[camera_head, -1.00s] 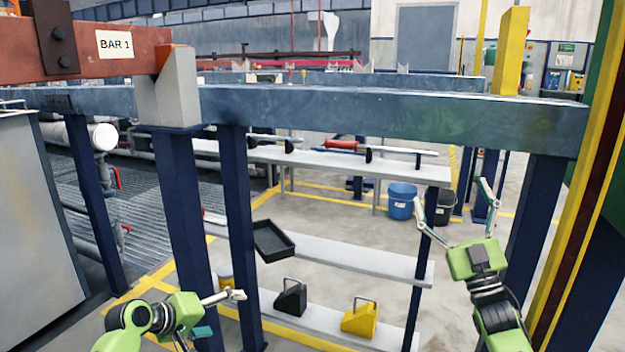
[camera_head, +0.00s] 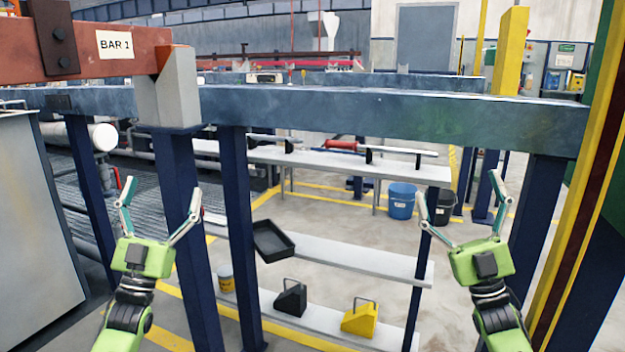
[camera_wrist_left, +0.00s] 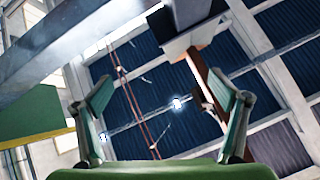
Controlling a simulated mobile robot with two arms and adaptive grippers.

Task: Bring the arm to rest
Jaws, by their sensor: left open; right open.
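My left gripper (camera_head: 158,217) is raised upright at the lower left of the head view, fingers spread wide and empty. It stands in front of a dark blue post. In the left wrist view its two fingers (camera_wrist_left: 168,125) are apart with nothing between them, and the camera looks up past the beams to the roof. My right gripper (camera_head: 463,205) is raised upright at the lower right of the head view, also open and empty, in front of the rack's right side. The two arms stand in nearly mirrored poses.
A blue-grey crossbeam (camera_head: 380,118) spans the view above both grippers. A red bar (camera_head: 90,45) labelled BAR 1 ends at a grey bracket (camera_head: 170,90) at upper left. Shelves behind hold a black tray (camera_head: 273,240), a black weight (camera_head: 290,300) and a yellow weight (camera_head: 360,317).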

